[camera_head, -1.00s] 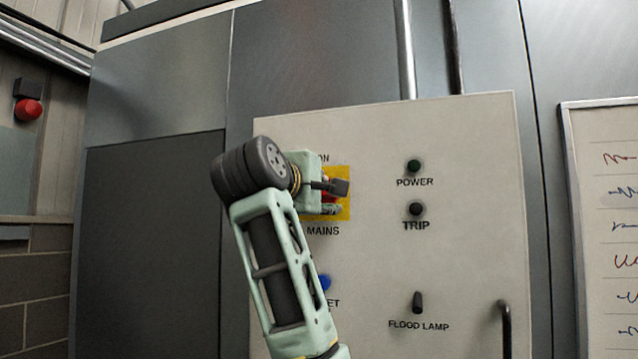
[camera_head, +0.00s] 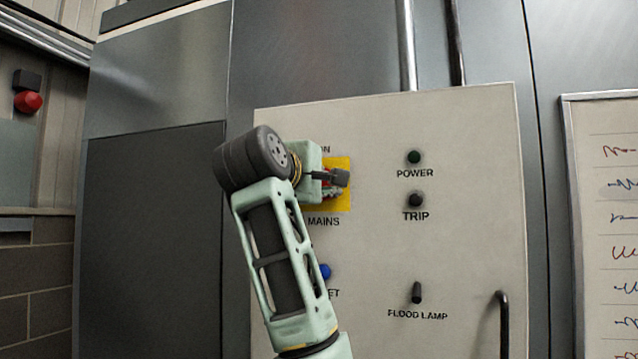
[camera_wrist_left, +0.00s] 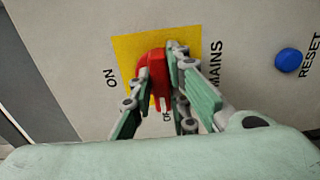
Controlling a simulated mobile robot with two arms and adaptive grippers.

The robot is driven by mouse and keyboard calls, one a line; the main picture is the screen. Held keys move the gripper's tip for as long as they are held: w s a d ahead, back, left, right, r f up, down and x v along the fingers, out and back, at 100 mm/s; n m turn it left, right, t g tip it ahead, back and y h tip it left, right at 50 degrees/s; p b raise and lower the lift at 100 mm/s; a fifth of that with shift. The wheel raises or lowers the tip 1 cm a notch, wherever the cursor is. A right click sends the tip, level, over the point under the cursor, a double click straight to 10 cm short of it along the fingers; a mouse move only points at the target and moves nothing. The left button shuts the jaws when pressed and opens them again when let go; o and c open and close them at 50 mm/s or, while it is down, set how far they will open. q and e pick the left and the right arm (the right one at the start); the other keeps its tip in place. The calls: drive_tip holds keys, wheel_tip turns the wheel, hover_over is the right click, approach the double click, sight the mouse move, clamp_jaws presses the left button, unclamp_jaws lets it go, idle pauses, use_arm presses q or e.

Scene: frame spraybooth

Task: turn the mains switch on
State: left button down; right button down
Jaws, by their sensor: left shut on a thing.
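The mains switch is a red handle (camera_wrist_left: 157,80) on a yellow plate (camera_head: 343,203), above the MAINS label on the pale panel. In the left wrist view the yellow plate (camera_wrist_left: 130,55) has the ON label at its left. The handle runs up and down there, its lower end by partly hidden letters, not turned toward ON. My left gripper (camera_head: 333,182) is at the plate. In the wrist view its fingers (camera_wrist_left: 158,95) are shut on the handle, one on each side. In the head view the gripper hides most of the handle. My right gripper is out of view.
The panel (camera_head: 460,225) also carries a POWER lamp (camera_head: 414,157), a TRIP lamp (camera_head: 415,200), a FLOOD LAMP switch (camera_head: 417,293) and a blue RESET button (camera_wrist_left: 288,60). A black door handle (camera_head: 505,325) sticks out at lower right. A whiteboard (camera_head: 610,220) stands further right.

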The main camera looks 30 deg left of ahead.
use_arm(q)
drive_tip(key=shift+s+a+f+m+b, duration=0.15)
drive_tip(key=shift+m+b, duration=1.05)
drive_tip(key=shift+m, duration=1.75)
drive_tip(key=shift+w+a+f+m+b, duration=0.15)
drive_tip(key=shift+m+b, duration=1.05)
drive_tip(key=shift+m, duration=1.8)
drive_tip(key=shift+s+a+f+m+b, duration=0.15)
drive_tip(key=shift+m+b, duration=1.05)
drive_tip(key=shift+m, duration=1.75)
drive_tip(key=shift+d, duration=0.1)
drive_tip(key=c, duration=1.7)
unclamp_jaws()
